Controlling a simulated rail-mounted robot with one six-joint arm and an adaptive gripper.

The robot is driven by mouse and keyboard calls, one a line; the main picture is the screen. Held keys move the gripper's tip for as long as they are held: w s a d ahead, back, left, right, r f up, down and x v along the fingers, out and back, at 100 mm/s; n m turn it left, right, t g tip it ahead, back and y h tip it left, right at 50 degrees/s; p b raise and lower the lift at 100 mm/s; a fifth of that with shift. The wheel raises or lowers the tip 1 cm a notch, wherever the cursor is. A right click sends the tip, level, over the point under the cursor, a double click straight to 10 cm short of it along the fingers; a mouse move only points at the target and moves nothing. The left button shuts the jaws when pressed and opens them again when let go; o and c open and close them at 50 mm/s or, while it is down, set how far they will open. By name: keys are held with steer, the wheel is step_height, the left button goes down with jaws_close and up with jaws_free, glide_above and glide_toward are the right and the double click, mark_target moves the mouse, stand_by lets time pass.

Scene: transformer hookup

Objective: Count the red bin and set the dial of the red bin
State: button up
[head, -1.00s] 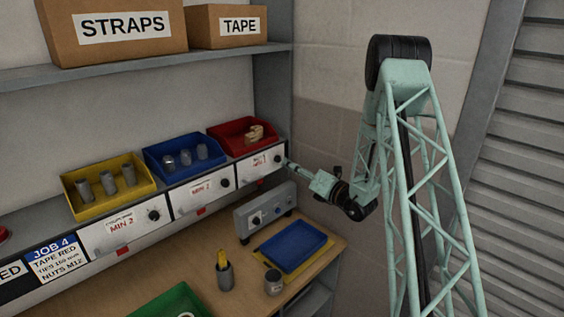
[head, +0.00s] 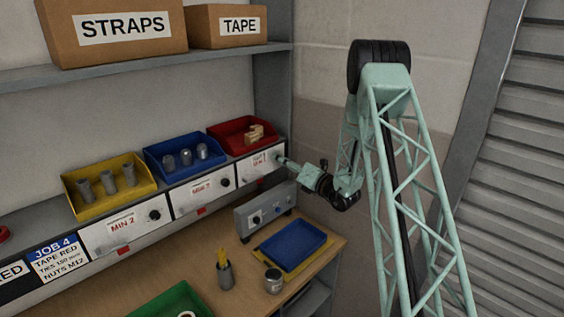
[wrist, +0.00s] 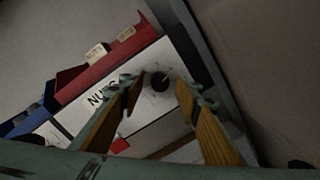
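The red bin (head: 225,133) sits at the right end of the bin row in the head view and holds a few tan pieces (head: 255,133); their exact number is hard to tell. In the wrist view the red bin (wrist: 98,72) lies upper left. Below it is a white panel (head: 254,166) marked NUTS. Its black dial (wrist: 159,82) shows in the wrist view between my fingertips; my gripper hides it in the head view. My gripper (head: 281,160) is open, one finger on each side of the dial. I cannot tell whether they touch it.
A blue bin (head: 164,158) and a yellow bin (head: 95,198) with grey parts stand to the left, each above a panel with a dial. Below are a grey box with knobs (head: 246,221), a blue tray (head: 292,246) and a cup (head: 225,276). A wall stands close on the right.

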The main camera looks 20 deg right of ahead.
steer(key=c, duration=0.8)
steer(key=shift+f+n+b, duration=0.1)
steer(key=shift+n+b, duration=0.4)
steer(key=shift+b, duration=0.45)
steer(key=shift+d+n+y+b, duration=0.1)
steer(key=shift+n+y+b, duration=0.45)
steer(key=shift+n+b, duration=4.8)
steer(key=shift+n+y+b, duration=0.55)
steer(key=shift+n+b, duration=4)
steer(key=shift+b, duration=1.45)
